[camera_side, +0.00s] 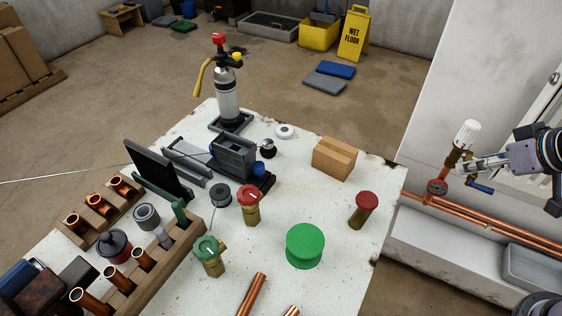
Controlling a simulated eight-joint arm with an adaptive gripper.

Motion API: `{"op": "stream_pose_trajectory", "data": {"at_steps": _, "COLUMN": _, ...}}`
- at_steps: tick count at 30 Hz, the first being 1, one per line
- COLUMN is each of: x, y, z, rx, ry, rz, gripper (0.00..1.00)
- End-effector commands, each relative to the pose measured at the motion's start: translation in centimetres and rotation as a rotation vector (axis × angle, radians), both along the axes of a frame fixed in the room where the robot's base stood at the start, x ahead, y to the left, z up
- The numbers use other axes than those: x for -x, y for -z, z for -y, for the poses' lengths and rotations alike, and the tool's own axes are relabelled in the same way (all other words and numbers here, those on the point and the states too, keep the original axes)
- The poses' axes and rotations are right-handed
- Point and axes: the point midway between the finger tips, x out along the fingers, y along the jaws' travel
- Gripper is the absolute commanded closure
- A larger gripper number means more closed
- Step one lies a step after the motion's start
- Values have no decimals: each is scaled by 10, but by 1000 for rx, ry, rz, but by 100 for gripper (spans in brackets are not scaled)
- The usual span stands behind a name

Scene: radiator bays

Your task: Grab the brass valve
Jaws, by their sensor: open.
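A brass valve with a white head (465,137) stands on the copper pipework at the right, by the white wall. My gripper (464,166) reaches in from the right, with its fingertips close beside the valve's brass body, just below the white head. It is open, and I cannot tell whether the fingers touch or straddle the body. On the table are a brass valve with a red cap (251,208) and a brass valve with a green cap (209,258), both upright and away from my gripper.
Copper pipes (490,230) run along the wall. The white table (330,260) holds a green disc (305,244), a cardboard box (334,158) and a torch (227,95).

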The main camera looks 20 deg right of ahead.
Motion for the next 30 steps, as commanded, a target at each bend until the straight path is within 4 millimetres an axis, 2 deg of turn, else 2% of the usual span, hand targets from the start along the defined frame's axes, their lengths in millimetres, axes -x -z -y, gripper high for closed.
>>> {"op": "stream_pose_trajectory", "data": {"at_steps": 5, "x": -3, "y": -1, "z": -4, "rx": 26, "ry": -52, "rz": -16, "gripper": 46}}
{"op": "stream_pose_trajectory", "data": {"at_steps": 8, "x": -10, "y": -2, "z": -14, "rx": 88, "ry": -175, "rz": -54, "gripper": 46}}
{"op": "stream_pose_trajectory", "data": {"at_steps": 14, "x": -30, "y": 0, "z": -47, "rx": 273, "ry": -584, "rz": -163, "gripper": 46}}
{"op": "stream_pose_trajectory", "data": {"at_steps": 19, "x": -46, "y": 9, "z": -80, "rx": 415, "ry": -966, "rz": -243, "gripper": 46}}
{"op": "stream_pose_trajectory", "data": {"at_steps": 30, "x": -67, "y": 48, "z": -155, "rx": 629, "ry": -1798, "rz": -341, "gripper": 46}}
